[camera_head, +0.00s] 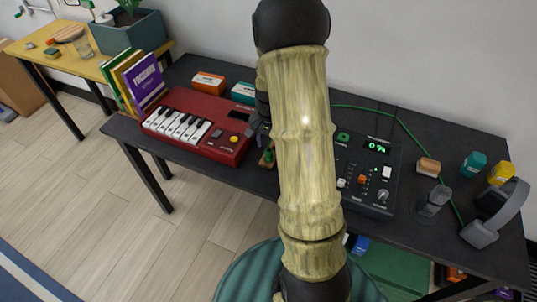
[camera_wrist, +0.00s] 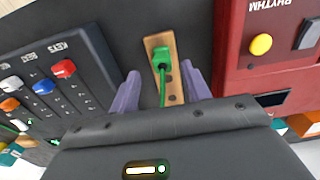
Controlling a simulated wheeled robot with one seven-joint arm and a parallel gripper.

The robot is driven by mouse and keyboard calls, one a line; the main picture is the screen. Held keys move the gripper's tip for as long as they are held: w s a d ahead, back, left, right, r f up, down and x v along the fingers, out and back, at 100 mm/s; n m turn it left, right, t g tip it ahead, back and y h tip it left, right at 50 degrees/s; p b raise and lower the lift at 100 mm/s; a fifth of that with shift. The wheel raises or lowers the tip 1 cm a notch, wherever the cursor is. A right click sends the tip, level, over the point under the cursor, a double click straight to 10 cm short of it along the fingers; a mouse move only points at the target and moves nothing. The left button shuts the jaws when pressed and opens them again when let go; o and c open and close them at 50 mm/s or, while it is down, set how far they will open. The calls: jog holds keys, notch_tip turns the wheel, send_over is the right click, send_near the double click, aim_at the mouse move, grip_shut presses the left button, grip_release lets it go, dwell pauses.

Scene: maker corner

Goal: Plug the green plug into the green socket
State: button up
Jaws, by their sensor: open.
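The green plug (camera_wrist: 162,54) sits on a small wooden block with holes (camera_wrist: 172,81) in the wrist view, and its green cable runs down toward my gripper. In the head view the plug (camera_head: 269,156) shows small at the left edge of my arm. My gripper (camera_wrist: 161,86) is open, its two purple fingers apart on either side of the block's lower part, with nothing held between them. In the head view my arm mostly hides it. A green-marked socket (camera_head: 343,137) is at the upper left of the dark mixer (camera_head: 372,203), right of my arm.
A red keyboard (camera_head: 190,140) stands left of the block, the mixer right of it. A green cable (camera_head: 405,130) crosses the back of the black table. A wooden cylinder (camera_head: 429,167), a clear stand (camera_head: 433,203) and grey headphones (camera_head: 497,212) are at the right.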

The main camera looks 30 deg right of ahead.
aim_at(268, 150)
jog(key=f, duration=0.5)
jog(key=shift+w+a, duration=0.1)
jog(key=shift+a, duration=0.1)
jog(key=shift+r, duration=0.1)
jog(key=c, duration=1)
